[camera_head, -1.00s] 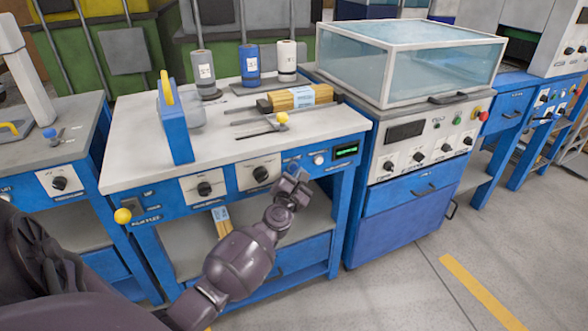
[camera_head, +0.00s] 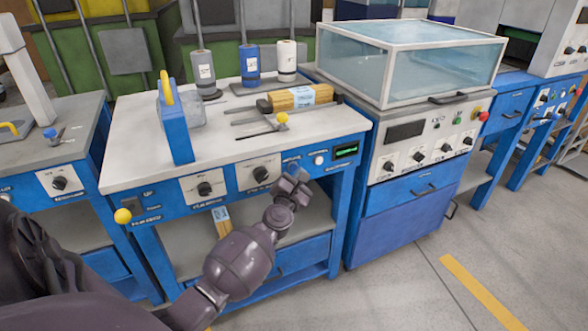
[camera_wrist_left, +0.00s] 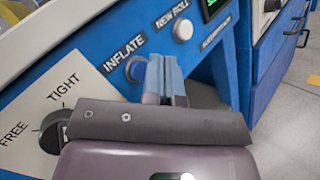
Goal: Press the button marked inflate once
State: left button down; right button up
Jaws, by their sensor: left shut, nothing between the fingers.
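The front panel of the blue bench carries the label INFLATE in the left wrist view. A round blue button (camera_wrist_left: 135,68) sits just below that label, partly hidden by my fingers. My left gripper (camera_head: 291,174) is shut and empty in front of the panel. In the left wrist view its fingertips (camera_wrist_left: 165,62) overlap the button's right side; I cannot tell whether they touch it. The right gripper is not in view.
A white button (camera_wrist_left: 182,29) marked NEW ROLL is up and right of the inflate button. A dark knob (camera_wrist_left: 54,128) marked FREE and TIGHT is at the left. A glass-topped cabinet (camera_head: 410,135) stands right of the bench (camera_head: 135,170).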

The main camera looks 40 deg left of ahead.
pick_arm(q)
jog(key=shift+a, duration=0.1)
jog(key=shift+w+a, duration=0.15)
jog(key=shift+a, duration=0.15)
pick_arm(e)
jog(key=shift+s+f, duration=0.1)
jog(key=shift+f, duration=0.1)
pick_arm(q)
jog(key=shift+w+a, duration=0.15)
jog(key=shift+a, duration=0.2)
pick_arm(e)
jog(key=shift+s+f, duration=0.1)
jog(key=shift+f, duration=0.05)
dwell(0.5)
pick_arm(q)
jog(key=shift+d, duration=0.1)
jog(key=shift+s+d, duration=0.35)
jog(key=shift+d, duration=0.25)
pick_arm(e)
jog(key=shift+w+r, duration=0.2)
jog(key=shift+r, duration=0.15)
pick_arm(q)
jog(key=d, duration=0.1)
jog(key=s+d, duration=0.1)
jog(key=d, duration=0.1)
jog(key=s+d+p, duration=0.1)
jog(key=shift+d, duration=0.35)
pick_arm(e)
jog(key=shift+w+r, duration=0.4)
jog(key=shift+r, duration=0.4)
